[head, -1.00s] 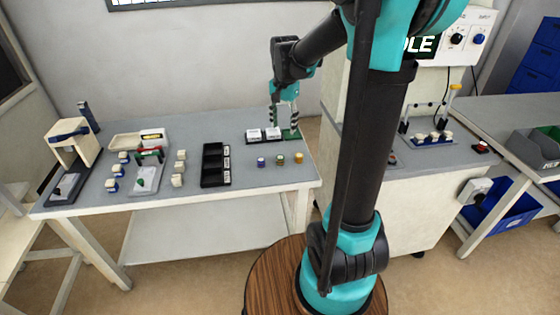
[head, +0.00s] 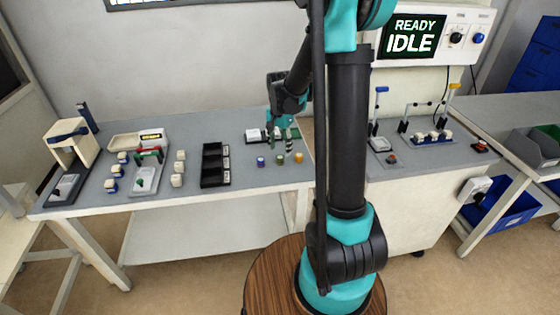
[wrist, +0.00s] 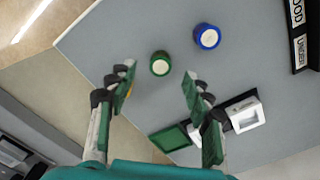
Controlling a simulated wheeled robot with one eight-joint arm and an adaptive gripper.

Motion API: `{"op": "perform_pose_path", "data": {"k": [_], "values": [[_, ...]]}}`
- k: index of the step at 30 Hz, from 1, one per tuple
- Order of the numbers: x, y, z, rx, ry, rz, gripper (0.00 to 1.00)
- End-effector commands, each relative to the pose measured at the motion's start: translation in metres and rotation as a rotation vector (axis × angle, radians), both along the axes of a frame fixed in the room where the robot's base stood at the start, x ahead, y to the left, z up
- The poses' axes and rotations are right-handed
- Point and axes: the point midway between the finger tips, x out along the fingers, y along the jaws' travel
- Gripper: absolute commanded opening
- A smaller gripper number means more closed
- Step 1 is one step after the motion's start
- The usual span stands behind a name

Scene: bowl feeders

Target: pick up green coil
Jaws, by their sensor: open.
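The green coil (head: 280,160) stands upright near the front right of the grey table. In the wrist view the green coil (wrist: 160,63) shows its pale top just beyond the gap between my fingertips. My gripper (head: 286,147) is open and empty, pointing down above and slightly behind the coils. In the wrist view my gripper (wrist: 159,80) has its fingers wide apart, with the coil not between the pads. The blue coil (head: 260,161) is left of the green one, and the orange coil (head: 299,157) is right; a finger mostly hides the orange one in the wrist view.
A black divided tray (head: 204,181) stands left of the coils. A white block (head: 253,135) and a green square plate (wrist: 170,139) lie behind them, close to my fingers. The table's right edge is near the orange coil. The table in front of the coils is clear.

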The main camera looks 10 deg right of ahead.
Motion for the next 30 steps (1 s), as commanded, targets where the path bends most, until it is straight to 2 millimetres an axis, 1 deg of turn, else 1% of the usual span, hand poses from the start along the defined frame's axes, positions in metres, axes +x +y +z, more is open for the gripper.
{"op": "perform_pose_path", "data": {"k": [4,9,13,17,23,30], "values": [[0.001,0.000,-0.011,0.000,0.000,0.000,0.51],[0.004,-0.001,-0.034,0.000,0.000,0.000,0.51],[0.004,-0.001,-0.048,0.000,0.000,0.000,0.51],[0.003,-0.001,-0.053,0.000,0.000,0.000,0.51],[0.003,-0.001,-0.053,0.000,0.000,0.000,0.51],[0.003,-0.001,-0.052,0.000,0.000,0.000,0.21]]}}
